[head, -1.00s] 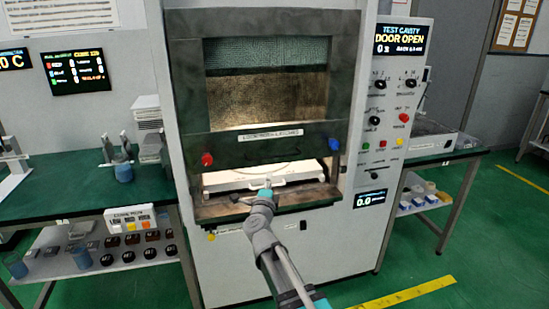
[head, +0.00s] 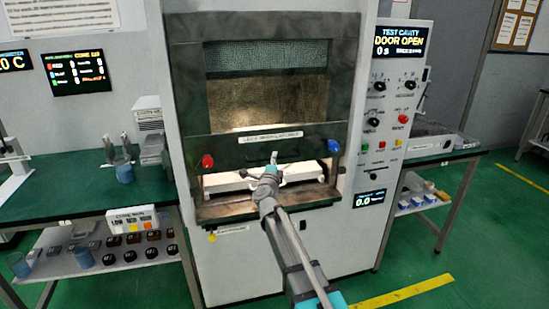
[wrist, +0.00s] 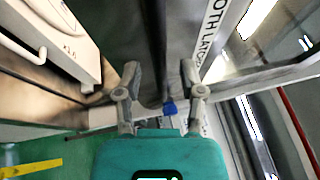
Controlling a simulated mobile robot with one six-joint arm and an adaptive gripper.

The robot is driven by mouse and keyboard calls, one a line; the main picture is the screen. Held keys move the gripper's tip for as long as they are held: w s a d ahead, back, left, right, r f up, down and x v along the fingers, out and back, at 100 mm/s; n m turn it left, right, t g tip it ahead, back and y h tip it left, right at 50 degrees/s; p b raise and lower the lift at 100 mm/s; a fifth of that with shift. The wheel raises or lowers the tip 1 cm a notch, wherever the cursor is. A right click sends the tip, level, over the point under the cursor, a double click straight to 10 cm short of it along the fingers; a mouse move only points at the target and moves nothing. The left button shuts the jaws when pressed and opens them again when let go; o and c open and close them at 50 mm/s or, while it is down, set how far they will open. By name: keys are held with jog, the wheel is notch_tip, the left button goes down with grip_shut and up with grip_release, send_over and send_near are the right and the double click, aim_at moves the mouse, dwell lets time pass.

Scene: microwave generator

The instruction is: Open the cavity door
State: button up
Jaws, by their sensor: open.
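The cavity door (head: 230,150) is a dark panel with a mesh window. It stands raised in the head view, with an open gap below its lower edge. A red latch knob (head: 208,161) is at its lower left and a blue latch knob (head: 333,146) at its lower right. My gripper (head: 273,158) is in front of the door's lower edge, between the knobs. In the wrist view my gripper (wrist: 164,88) has its fingers apart with nothing held. The blue knob (wrist: 169,107) appears beyond the fingers. I cannot tell whether the gripper touches the door.
A white tray (head: 225,182) with a handle lies in the cavity opening below the door. The control panel (head: 392,110) at the right has a screen reading "DOOR OPEN" (head: 400,41). Green benches flank the cabinet, the left one (head: 80,195) holding beakers. The floor in front is clear.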

jog(key=shift+w+r, duration=0.1)
jog(key=shift+w, duration=0.6)
grip_shut()
